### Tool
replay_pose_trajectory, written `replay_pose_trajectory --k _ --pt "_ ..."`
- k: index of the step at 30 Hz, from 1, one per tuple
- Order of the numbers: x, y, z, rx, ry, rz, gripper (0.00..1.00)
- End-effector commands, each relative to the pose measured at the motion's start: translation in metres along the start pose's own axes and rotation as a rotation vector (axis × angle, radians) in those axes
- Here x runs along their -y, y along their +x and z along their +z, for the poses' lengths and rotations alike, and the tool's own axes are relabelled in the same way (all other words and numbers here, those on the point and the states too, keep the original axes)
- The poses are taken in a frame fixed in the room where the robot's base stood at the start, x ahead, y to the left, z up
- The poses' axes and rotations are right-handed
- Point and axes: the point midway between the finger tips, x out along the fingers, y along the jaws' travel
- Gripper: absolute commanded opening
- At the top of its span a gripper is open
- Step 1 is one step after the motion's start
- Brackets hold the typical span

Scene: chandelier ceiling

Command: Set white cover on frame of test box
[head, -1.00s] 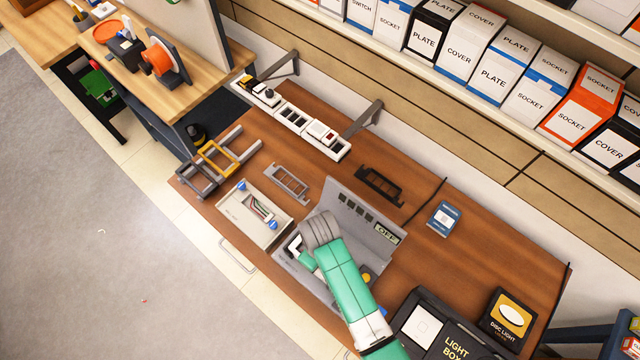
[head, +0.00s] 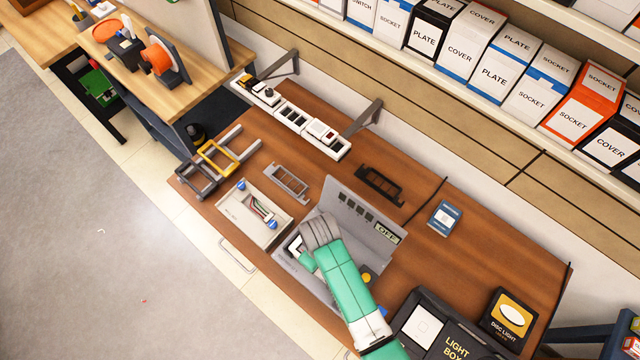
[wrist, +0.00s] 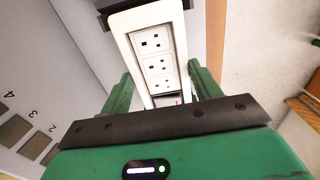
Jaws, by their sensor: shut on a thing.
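The grey test box stands on the wooden bench, with its upright panel (head: 350,212) of numbered windows behind; the panel also shows in the wrist view (wrist: 22,110). My gripper (wrist: 163,85) is over the box's front part, shut on the white cover (wrist: 122,42). The cover is a long white rim, and three white sockets (wrist: 158,65) show inside it. A dark piece (wrist: 104,6), perhaps the frame, shows at the cover's far end. In the head view my gripper (head: 305,255) and arm hide most of the box's front. I cannot tell whether the cover is seated or just above the frame.
A box with wires (head: 238,222) and a grey frame (head: 289,183) lie left of the test box. A dark frame (head: 380,184) lies behind it. A module rail (head: 292,118) is at the back. A black light box (head: 440,325) stands right. The bench's right middle is mostly clear.

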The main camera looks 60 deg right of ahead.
Motion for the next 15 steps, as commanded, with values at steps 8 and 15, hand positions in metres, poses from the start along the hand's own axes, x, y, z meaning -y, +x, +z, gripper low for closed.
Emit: replay_pose_trajectory --k 8,15 --pt "0.0004 0.0017 0.0001 0.001 0.0 0.0 0.41" --pt "0.0003 0.002 0.0 0.0 0.0 0.0 0.65"
